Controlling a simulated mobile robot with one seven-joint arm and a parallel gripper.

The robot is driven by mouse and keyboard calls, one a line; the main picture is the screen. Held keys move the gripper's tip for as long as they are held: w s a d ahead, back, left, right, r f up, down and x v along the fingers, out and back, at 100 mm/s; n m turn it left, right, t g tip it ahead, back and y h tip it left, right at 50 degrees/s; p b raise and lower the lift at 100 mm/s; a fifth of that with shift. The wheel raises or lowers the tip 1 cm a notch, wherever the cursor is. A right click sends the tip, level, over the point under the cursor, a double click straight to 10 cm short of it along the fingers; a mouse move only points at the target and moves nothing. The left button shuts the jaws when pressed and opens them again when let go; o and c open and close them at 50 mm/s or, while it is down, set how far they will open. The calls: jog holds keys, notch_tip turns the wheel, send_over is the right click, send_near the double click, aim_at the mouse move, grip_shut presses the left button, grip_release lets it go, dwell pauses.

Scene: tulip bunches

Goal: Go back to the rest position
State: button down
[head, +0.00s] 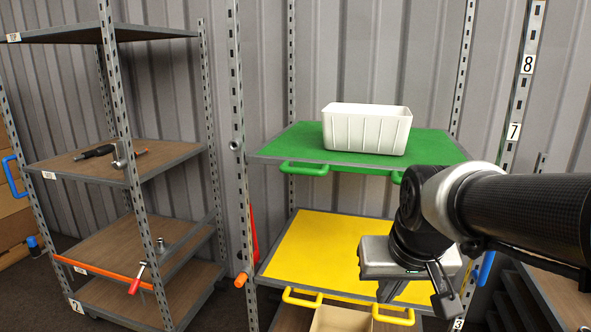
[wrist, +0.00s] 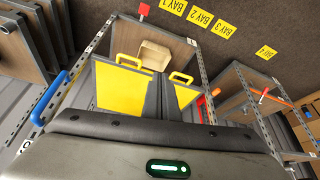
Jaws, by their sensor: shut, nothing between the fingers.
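My gripper (head: 412,292) is at the right of the head view, in front of the yellow shelf (head: 325,245) and below the level of the green shelf (head: 285,145). It points downward and holds nothing. In the wrist view its dark fingers (wrist: 160,92) are together in front of the yellow shelf (wrist: 120,88). My arm reaches in from the right edge of the head view and hides the right part of the yellow shelf. No tulips show in either view.
A white bin (head: 366,130) stands on the green shelf. A light brown box (head: 340,320) sits below the yellow shelf's handles; it shows in the wrist view (wrist: 152,54). A grey rack (head: 125,170) with tools stands at left. Metal uprights (head: 240,150) flank the shelves.

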jog(key=s+a+r, duration=0.1)
jog(key=s+r, duration=0.1)
jog(key=s, duration=0.8)
notch_tip(320, 180, up, 23)
jog(key=p, duration=2.3)
jog(key=shift+s+a+r+t+p, duration=0.2)
jog(key=shift+t+p, duration=0.1)
jog(key=shift+p, duration=0.1)
jog(key=shift+d, duration=0.1)
